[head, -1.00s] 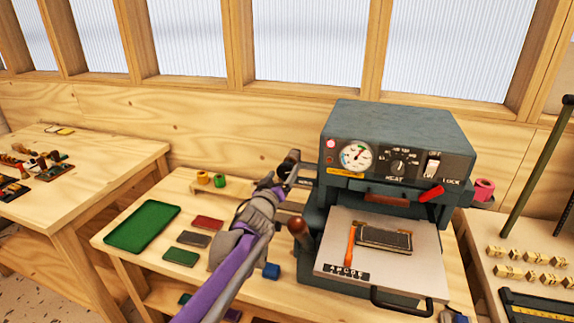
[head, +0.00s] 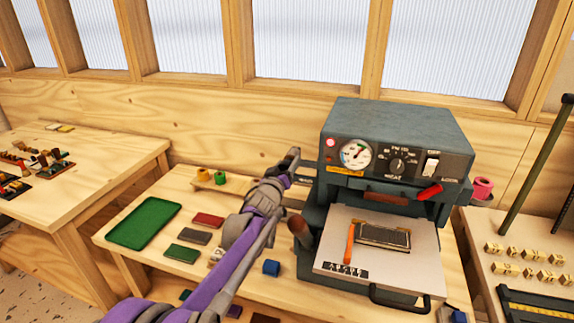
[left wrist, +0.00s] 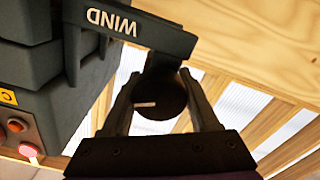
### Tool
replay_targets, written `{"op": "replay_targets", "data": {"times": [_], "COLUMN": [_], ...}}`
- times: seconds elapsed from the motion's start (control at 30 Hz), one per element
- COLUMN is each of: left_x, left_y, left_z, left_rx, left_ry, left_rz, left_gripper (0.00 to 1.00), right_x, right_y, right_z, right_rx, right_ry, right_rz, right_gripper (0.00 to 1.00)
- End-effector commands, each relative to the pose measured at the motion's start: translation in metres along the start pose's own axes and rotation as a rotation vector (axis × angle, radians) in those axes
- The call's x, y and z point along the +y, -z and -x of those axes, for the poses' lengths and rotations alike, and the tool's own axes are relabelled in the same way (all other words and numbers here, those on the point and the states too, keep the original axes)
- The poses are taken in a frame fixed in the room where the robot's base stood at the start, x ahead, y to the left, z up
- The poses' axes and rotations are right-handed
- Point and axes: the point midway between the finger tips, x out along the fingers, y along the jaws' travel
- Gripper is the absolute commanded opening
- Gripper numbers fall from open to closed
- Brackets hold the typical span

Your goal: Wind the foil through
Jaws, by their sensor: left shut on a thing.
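The dark grey foil press (head: 400,118) stands on the bench, with a gauge, a dial and a red LOCK handle on its front. A pink foil roll (head: 482,187) sits on its right side. A dark crank arm marked WIND (left wrist: 130,32) juts from the press's side in the left wrist view. My left gripper (left wrist: 160,100) is shut on the round dark knob (left wrist: 158,98) at the end of that crank. In the head view my left gripper (head: 290,160) is at the press's left side, and the knob is mostly hidden there. My right gripper is not in view.
The pale platen (head: 400,268) is pulled out, with a dark block and an orange strip on it. A rack holds yellow and green rolls (head: 220,179).

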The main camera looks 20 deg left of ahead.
Motion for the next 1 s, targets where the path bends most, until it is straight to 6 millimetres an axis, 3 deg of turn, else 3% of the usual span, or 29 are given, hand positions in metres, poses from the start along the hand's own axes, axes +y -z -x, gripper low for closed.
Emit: {"op": "replay_targets", "data": {"times": [0.03, 0.17, 0.57, 1.0], "left_x": [0.0000, 0.0001, 0.0005, 0.0021], "left_y": [0.0001, 0.0001, 0.0002, 0.0006], "left_z": [0.0000, 0.0001, 0.0001, -0.0001], "left_rx": [0.000, 0.000, 0.000, 0.001], "left_ry": [0.000, 0.000, 0.000, 0.000], "left_rz": [0.000, 0.000, -0.083, -0.450], "left_gripper": [0.28, 0.05, 0.05, 0.05], "right_x": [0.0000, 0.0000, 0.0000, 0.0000], "right_y": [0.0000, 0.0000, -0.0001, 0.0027], "right_z": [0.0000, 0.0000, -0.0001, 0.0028], "right_rx": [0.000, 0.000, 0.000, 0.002], "right_ry": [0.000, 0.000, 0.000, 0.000], "right_rz": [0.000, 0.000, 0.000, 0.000], "right_gripper": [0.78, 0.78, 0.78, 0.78]}}
